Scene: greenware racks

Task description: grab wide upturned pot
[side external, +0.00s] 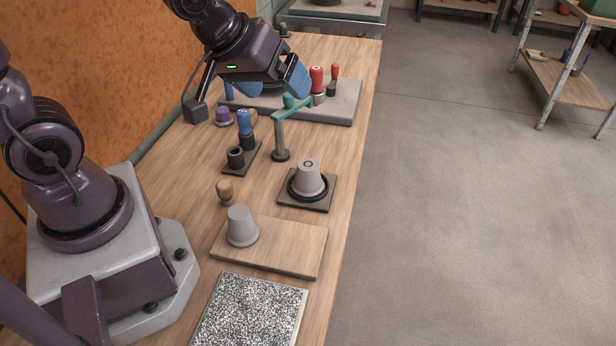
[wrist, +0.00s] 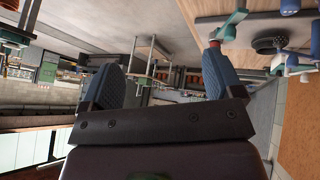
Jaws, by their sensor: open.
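Two grey upturned pots show in the side view. One pot (side external: 241,226) stands upside down on a pale wooden board (side external: 290,255), near its left corner. The other pot (side external: 309,179) stands upside down with a dark ring around its foot, on a dark square base (side external: 308,203); a small ring mark shows on its top. I cannot tell for sure which is the wide one. My gripper (side external: 264,92) is open, over the far part of the bench, well away from both pots. In the wrist view my gripper (wrist: 160,80) has its blue fingers apart with nothing between them; no pot shows there.
A teal-armed post (side external: 281,140) stands between my gripper and the pots. A grey slab (side external: 343,105) holds red-handled tools. A speckled slab (side external: 250,315) lies at the near end.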

